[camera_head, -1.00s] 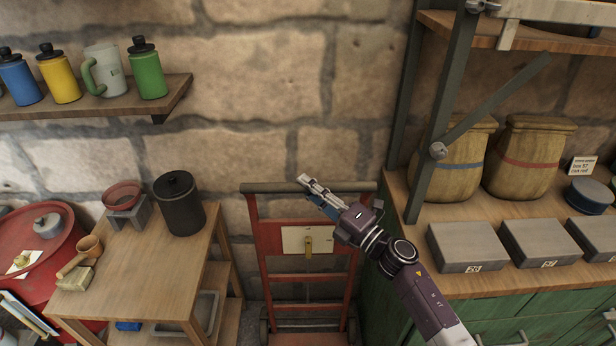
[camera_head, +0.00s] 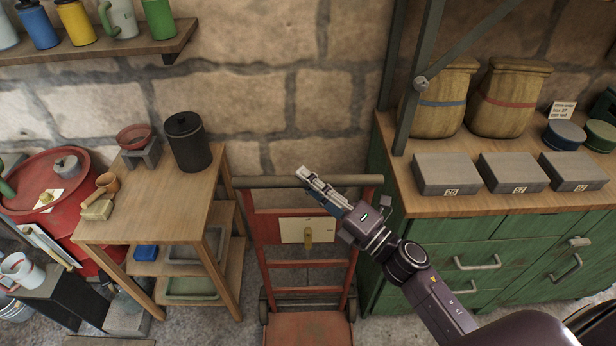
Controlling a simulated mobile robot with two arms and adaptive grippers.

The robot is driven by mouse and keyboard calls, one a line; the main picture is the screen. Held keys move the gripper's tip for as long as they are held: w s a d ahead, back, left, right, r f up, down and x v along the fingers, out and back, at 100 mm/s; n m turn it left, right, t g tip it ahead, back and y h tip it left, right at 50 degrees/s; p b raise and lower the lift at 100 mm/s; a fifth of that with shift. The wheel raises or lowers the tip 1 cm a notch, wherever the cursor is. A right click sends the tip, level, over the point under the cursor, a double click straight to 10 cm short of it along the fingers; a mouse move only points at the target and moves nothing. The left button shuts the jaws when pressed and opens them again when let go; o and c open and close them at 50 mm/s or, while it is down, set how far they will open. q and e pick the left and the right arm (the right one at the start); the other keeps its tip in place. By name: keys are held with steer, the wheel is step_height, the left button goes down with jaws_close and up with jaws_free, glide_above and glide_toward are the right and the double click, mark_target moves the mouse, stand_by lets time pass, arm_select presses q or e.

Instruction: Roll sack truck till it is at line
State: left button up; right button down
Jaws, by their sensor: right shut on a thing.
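The red sack truck (camera_head: 305,266) stands upright by the stone wall, between the wooden table and the green cabinet. Its grey handle bar (camera_head: 262,182) runs across the top, and a pale plate with a brass piece is on its frame. Its red toe plate (camera_head: 308,328) shows at the bottom edge. My right gripper (camera_head: 308,178) is at the middle of the handle bar and is shut on it. My left gripper is not in view. No line on the floor shows.
The wooden table (camera_head: 150,205) with a black canister (camera_head: 187,141) stands close on the left. The green cabinet (camera_head: 500,262) with grey boxes and sacks stands close on the right. A red drum (camera_head: 38,183) is at the far left. Floor shows at the lower left.

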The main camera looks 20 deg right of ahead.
steer(key=c, duration=1.7)
jaws_free()
steer(key=shift+c, duration=0.2)
steer(key=v, duration=1.2)
steer(key=shift+f, duration=0.15)
steer(key=s+d+f+m+g+h, duration=0.1)
steer(key=d+f+m+g+h, duration=0.3)
steer(key=f, duration=0.7)
steer(key=s+f+m+t+h, duration=0.15)
steer(key=f+m, duration=0.45)
steer(key=f, duration=0.6)
steer(key=s+d+f+m+g+h, duration=0.25)
steer(key=f+m+h, duration=0.2)
steer(key=f, duration=0.65)
steer(key=s+a+f+m+g, duration=0.2)
steer(key=s+f+m+g, duration=0.3)
steer(key=s+f, duration=0.8)
steer(key=s+a+f+m+g, duration=0.1)
steer(key=s+f+m+g, duration=0.1)
steer(key=s+f, duration=0.3)
steer(key=s+a+f+m+g, duration=0.1)
steer(key=s+f+g, duration=0.3)
steer(key=s, duration=0.8)
step_height(320, 180, down, 2)
steer(key=shift+s+a+f+m, duration=0.1)
steer(key=shift+s+a+m, duration=0.25)
steer(key=shift+m, duration=0.3)
